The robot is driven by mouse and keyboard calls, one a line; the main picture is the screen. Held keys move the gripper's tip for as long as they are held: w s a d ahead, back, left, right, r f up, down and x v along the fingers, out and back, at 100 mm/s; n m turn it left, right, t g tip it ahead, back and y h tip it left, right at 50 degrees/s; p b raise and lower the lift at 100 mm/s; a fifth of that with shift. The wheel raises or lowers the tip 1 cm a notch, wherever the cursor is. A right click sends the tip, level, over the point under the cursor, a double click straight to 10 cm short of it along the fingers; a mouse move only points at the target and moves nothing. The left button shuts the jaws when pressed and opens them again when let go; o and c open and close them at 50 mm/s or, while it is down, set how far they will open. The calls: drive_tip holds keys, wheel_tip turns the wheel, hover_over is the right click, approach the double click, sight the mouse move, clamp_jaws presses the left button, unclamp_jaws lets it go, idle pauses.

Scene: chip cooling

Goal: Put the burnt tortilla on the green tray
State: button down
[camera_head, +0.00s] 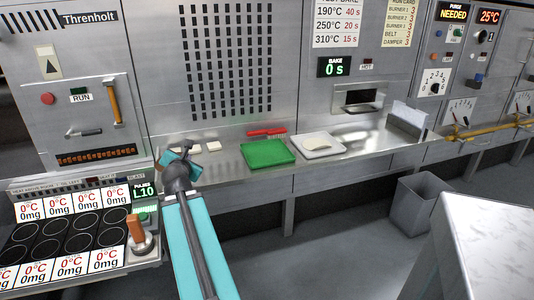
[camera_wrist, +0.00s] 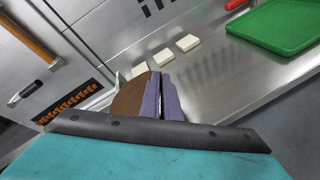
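The burnt tortilla, a dark brown round (camera_wrist: 130,98), shows in the wrist view against the left side of my purple fingers. My gripper (camera_wrist: 162,98) has its fingers close together, with only a thin slit between them, and appears shut on the tortilla. The fingers and a dark bar hide part of the round. In the head view my gripper (camera_head: 180,160) is over the left end of the steel counter, and I cannot make out the tortilla there. The green tray (camera_head: 267,153) lies flat and empty on the counter, right of my gripper. It also shows in the wrist view (camera_wrist: 285,25).
A white tray (camera_head: 335,150) with a pale tortilla (camera_head: 318,144) sits right of the green tray. A red object (camera_head: 267,132) lies behind the green tray. Small white blocks (camera_wrist: 187,42) lie near my gripper. A burner panel (camera_head: 75,235) is at left, a grey bin (camera_head: 415,205) at right.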

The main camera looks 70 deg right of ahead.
drive_tip(key=s+d+m+g, duration=0.1)
drive_tip(key=s+d+g, duration=0.1)
drive_tip(key=s+d, duration=0.2)
drive_tip(key=s+d+f+m+g+h+b, duration=0.1)
drive_tip(key=s+d, duration=0.3)
drive_tip(key=s, duration=0.5)
drive_tip(key=s+d+m+g, duration=0.2)
drive_tip(key=s+d, duration=0.2)
drive_tip(key=s, duration=0.3)
drive_tip(key=shift+s+f+m+g+h+b, duration=0.15)
drive_tip(key=shift+f+m+g+h+b, duration=0.15)
drive_tip(key=shift+f+m+b, duration=0.1)
hover_over(278, 159)
drive_tip(key=shift+f+p, duration=0.4)
drive_tip(key=shift+f, duration=0.35)
drive_tip(key=shift+f, duration=1.75)
drive_tip(key=shift+f, duration=0.1)
drive_tip(key=c, duration=2)
unclamp_jaws()
